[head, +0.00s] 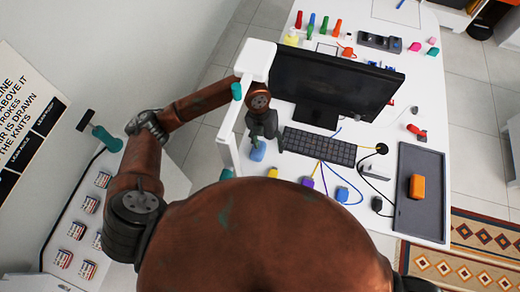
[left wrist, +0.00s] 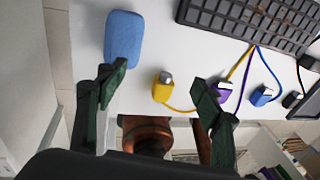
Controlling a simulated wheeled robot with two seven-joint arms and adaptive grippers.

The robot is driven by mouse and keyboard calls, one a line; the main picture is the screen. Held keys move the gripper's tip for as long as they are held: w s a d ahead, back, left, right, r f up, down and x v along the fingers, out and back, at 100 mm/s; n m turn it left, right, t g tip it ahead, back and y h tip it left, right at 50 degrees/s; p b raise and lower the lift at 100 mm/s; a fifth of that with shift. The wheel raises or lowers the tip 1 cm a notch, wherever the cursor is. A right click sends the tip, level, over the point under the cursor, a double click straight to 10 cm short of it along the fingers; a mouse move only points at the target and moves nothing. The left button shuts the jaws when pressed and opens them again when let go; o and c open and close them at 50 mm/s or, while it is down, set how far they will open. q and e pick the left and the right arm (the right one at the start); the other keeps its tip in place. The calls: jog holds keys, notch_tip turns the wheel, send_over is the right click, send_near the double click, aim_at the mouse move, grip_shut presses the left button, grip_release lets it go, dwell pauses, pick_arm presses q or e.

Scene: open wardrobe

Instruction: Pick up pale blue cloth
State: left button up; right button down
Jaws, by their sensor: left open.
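The pale blue cloth (head: 258,152) looks like a small rounded pad and lies on the white desk, left of the keyboard. In the left wrist view the cloth (left wrist: 124,38) lies beyond the tip of the left-hand finger, not between the fingers. My left gripper (head: 265,132) is over the desk's left edge, close to the cloth. Its fingers (left wrist: 158,84) are spread apart with nothing held between them. My right gripper is not in view.
A black keyboard (head: 318,146) and a monitor (head: 335,85) stand close by. A yellow plug (left wrist: 163,88) with a cable lies near the fingers, with purple and blue plugs beyond. A grey tray (head: 420,215) holds an orange block (head: 417,187) at the right.

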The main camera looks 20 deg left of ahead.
aim_at(257, 151)
pick_arm(q)
jog(key=a+y, duration=0.1)
jog(key=a+t+y, duration=0.1)
jog(key=a, duration=0.1)
jog(key=shift+w+a+f, duration=0.1)
jog(key=shift+f, duration=0.1)
jog(key=shift+a+f, duration=0.25)
jog(key=shift+a, duration=0.05)
jog(key=f, duration=0.2)
jog(key=f+p, duration=0.1)
jog(key=f, duration=0.1)
jog(key=f+p, duration=0.1)
jog(key=f, duration=0.1)
jog(key=shift+s+a+f, duration=0.2)
jog(key=shift+a+f, duration=0.05)
jog(key=shift+f, duration=0.45)
jog(key=shift+c, duration=0.3)
jog(key=c, duration=1.2)
jog(key=shift+r, duration=0.1)
